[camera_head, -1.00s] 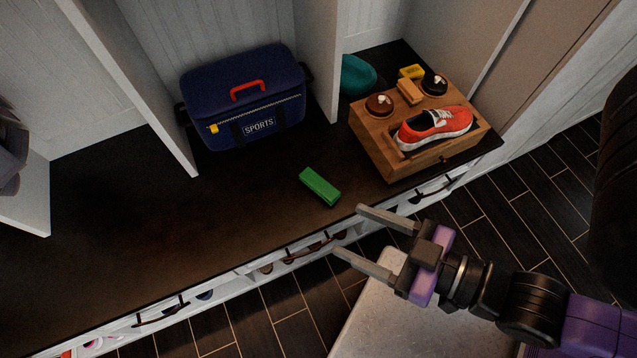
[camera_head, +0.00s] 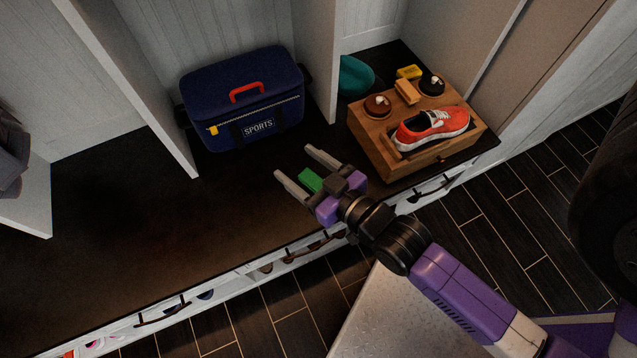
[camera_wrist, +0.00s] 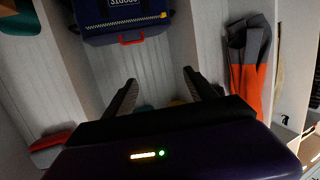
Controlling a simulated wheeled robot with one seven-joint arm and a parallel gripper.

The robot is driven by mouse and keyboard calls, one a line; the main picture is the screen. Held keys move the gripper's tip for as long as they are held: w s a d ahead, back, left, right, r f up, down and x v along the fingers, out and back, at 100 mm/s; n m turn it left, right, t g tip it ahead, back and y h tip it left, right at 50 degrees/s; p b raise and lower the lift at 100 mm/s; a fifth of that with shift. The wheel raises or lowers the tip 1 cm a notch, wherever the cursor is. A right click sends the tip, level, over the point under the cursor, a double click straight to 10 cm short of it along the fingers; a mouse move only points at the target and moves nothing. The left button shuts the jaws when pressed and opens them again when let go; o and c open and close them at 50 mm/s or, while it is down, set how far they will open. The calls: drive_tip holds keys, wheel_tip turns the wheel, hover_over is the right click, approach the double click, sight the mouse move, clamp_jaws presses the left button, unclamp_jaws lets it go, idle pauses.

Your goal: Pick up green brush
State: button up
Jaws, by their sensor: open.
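The green brush (camera_head: 311,180) lies on the dark bench top in the head view, partly hidden behind my gripper. My gripper (camera_head: 292,161) is open, with its two grey fingers pointing to the upper left over the bench. The brush shows between the fingers, near the palm. I cannot tell how high the fingers are above it. In the wrist view the open fingers of my gripper (camera_wrist: 158,88) show from behind; the green brush is not in sight there.
A navy sports bag (camera_head: 243,100) stands at the back of the bench. A wooden shoe-care box (camera_head: 375,150) with a red shoe (camera_head: 432,127) stands to the right. A white divider (camera_head: 316,60) rises between them. The bench's left part is clear.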

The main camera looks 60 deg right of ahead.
drive_tip(key=w+d+f+g+p, duration=0.1)
drive_tip(key=w+d+f+g, duration=0.8)
drive_tip(key=w+d+f, duration=0.5)
drive_tip(key=g+y, duration=0.4)
drive_tip(key=g, duration=0.2)
hover_over(318, 184)
drive_tip(key=f, duration=0.6)
drive_tip(key=shift+w+d+f, duration=0.3)
drive_tip(key=shift+w, duration=0.1)
drive_tip(key=shift+s+a+f, duration=0.1)
drive_tip(key=shift+s+f, duration=0.1)
drive_tip(key=f, duration=0.5)
drive_tip(key=f+b, duration=0.1)
drive_tip(key=f, duration=0.1)
drive_tip(key=shift+s+a+f, duration=0.2)
drive_tip(key=shift+s, duration=0.1)
clamp_jaws()
